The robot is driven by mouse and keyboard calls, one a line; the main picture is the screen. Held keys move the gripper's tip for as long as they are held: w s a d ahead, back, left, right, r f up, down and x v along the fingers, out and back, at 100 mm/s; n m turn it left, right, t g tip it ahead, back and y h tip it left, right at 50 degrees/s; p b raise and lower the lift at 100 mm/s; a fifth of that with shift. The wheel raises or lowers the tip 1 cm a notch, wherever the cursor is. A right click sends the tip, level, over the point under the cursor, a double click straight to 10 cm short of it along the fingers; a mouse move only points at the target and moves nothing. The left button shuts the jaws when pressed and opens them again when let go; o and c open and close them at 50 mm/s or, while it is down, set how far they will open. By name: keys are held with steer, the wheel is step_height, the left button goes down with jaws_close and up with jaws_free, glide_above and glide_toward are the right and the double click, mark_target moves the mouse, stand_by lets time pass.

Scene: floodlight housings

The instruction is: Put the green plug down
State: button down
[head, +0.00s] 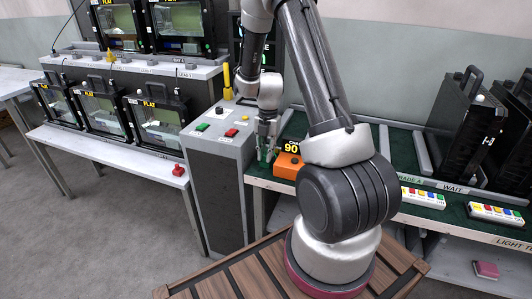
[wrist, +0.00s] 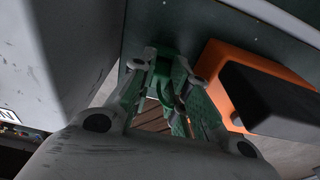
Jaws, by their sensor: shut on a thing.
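My gripper (head: 266,142) points down over the left end of the green bench (head: 256,169), just left of an orange box marked 90 (head: 285,168). In the wrist view, my gripper (wrist: 160,72) is shut on the green plug (wrist: 163,66), which shows between its fingertips. The plug is dark green and partly hidden by the fingers. Only a small bit of green shows by the fingertips in the head view. I cannot tell whether the plug touches the bench surface.
The orange box (wrist: 218,62) stands close on the right in the wrist view. A grey cabinet (head: 218,165) with buttons rises close on the left. Black floodlight housings (head: 462,112) stand at the right. Coloured button strips (head: 422,198) lie along the bench's front edge.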

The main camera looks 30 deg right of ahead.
steer(key=shift+f, duration=0.1)
steer(key=c, duration=1.4)
jaws_free()
steer(key=shift+o, duration=0.2)
steer(key=s+a+r+m+t, duration=0.15)
steer(key=r+m, duration=0.25)
steer(key=r, duration=0.7)
steer(key=s+r+m, duration=0.3)
steer(key=r, duration=0.9)
steer(key=s+a+r+m+t, duration=0.1)
steer(key=s+a+r+m, duration=0.1)
steer(key=s+m, duration=0.7)
steer(key=s+a+r+m+t+h, duration=0.1)
steer(key=s+r+m+t, duration=0.1)
steer(key=s+r+m, duration=0.3)
steer(key=s+m, duration=0.4)
steer(key=s, duration=0.1)
steer(key=shift+s+a+r+m, duration=0.15)
steer(key=shift+a+r+m, duration=0.15)
steer(key=shift+a, duration=0.05)
